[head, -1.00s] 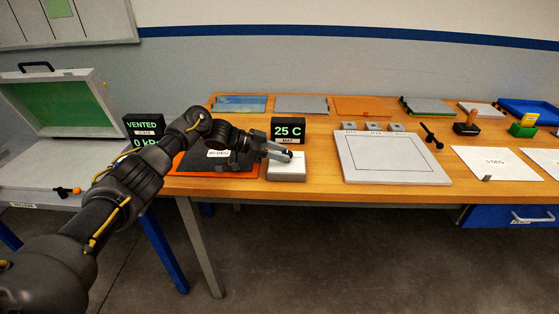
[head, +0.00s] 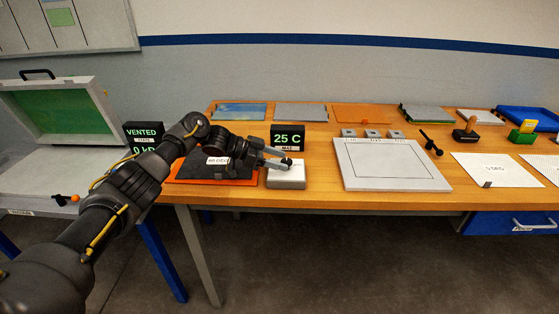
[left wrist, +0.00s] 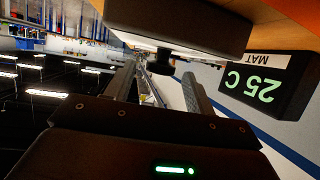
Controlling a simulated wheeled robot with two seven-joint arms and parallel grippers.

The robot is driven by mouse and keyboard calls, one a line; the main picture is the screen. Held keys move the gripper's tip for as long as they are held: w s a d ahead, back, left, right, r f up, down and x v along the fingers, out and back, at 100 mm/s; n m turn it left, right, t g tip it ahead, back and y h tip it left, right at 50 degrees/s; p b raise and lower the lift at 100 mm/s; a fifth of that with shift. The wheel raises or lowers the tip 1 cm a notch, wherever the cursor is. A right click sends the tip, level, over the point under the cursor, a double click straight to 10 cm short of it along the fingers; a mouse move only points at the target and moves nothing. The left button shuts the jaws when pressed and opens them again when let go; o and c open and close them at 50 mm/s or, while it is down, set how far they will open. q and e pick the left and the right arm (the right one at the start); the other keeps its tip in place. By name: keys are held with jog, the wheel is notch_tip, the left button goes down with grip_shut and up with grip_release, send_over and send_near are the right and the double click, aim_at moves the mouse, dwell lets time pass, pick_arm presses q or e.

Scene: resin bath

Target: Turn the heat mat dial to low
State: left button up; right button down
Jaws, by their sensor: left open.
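The heat mat dial is a small black knob (head: 287,161) on top of a white control box (head: 286,178) at the front of the wooden table. In the left wrist view the dark knob (left wrist: 160,66) stands out from the box, close to my open fingers. My left gripper (head: 283,163) is open, with its fingers at the knob over the box. I cannot tell whether they touch it. A display (head: 288,137) behind the box reads 25 C and MAT; it also shows upside down in the left wrist view (left wrist: 262,85). My right gripper is not in view.
A black mat on an orange base (head: 238,182) lies left of the box, under my left arm. A white framed plate (head: 390,165) lies to the right. A vacuum case (head: 60,125) with an open green lid stands at the left. The floor in front is clear.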

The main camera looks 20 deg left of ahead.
pick_arm(q)
jog(key=b+v, duration=0.1)
jog(key=v, duration=0.8)
jog(key=shift+f, duration=0.1)
jog(key=shift+s+a+r+b, duration=0.2)
jog(key=shift+a+r+b, duration=0.1)
jog(key=shift+a, duration=0.2)
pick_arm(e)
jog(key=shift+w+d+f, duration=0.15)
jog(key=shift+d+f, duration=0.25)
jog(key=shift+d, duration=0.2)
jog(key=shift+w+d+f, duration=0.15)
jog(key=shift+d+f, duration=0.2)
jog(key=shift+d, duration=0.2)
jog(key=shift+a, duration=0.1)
